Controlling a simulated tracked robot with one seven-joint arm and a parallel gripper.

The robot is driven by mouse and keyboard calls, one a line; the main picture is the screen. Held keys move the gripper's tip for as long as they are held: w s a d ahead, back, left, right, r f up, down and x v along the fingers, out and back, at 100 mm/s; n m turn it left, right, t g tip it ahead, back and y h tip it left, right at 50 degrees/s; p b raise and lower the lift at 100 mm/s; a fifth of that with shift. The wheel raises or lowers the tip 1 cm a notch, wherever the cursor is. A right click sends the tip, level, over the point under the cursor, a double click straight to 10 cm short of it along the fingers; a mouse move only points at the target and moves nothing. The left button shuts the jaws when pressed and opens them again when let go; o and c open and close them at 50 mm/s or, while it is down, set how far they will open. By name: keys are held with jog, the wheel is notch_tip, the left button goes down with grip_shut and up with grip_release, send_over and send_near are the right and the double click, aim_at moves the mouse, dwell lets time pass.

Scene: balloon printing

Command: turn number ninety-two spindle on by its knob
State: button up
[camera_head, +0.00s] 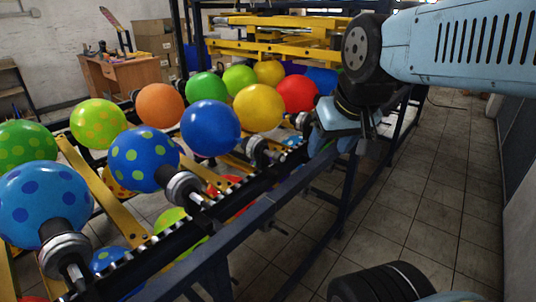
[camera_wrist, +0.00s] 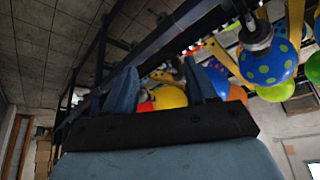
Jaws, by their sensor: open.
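Several metal spindles with dark knob-like ends stick out along the near rail of the balloon machine. In the head view they include a front one (camera_head: 65,250), a middle one (camera_head: 184,188), one farther back (camera_head: 258,151) and a far one (camera_head: 302,122). I cannot read any number, so I cannot tell which is ninety-two. My gripper (camera_head: 338,142) is over the far part of the rail, just right of the far spindle. In the wrist view my gripper (camera_wrist: 160,88) has its two blue fingers apart, with a yellow balloon (camera_wrist: 170,97) visible beyond them. Contact with a knob is not visible.
Blue, green, orange, yellow and red balloons sit on the spindles, such as a blue one (camera_head: 210,128). A dark blue rail (camera_head: 240,225) runs along the machine's near side. The tiled aisle (camera_head: 440,180) on the right is clear. A wooden desk (camera_head: 120,76) stands at the back left.

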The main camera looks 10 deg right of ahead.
jog(key=shift+o, duration=1.2)
jog(key=w+a+f+m+g+y, duration=0.4)
jog(key=a+f+y, duration=0.1)
jog(key=f, duration=0.3)
jog(key=shift+w+g+y, duration=0.15)
jog(key=shift+g+y, duration=0.15)
jog(key=shift+g, duration=0.1)
jog(key=m+t+y, duration=0.5)
jog(key=m+t, duration=0.9)
jog(key=m, duration=0.8)
send_near(280, 159)
jog(key=x, duration=1.3)
jog(key=shift+w+d+f, duration=0.25)
jog(key=shift+w+d, duration=0.1)
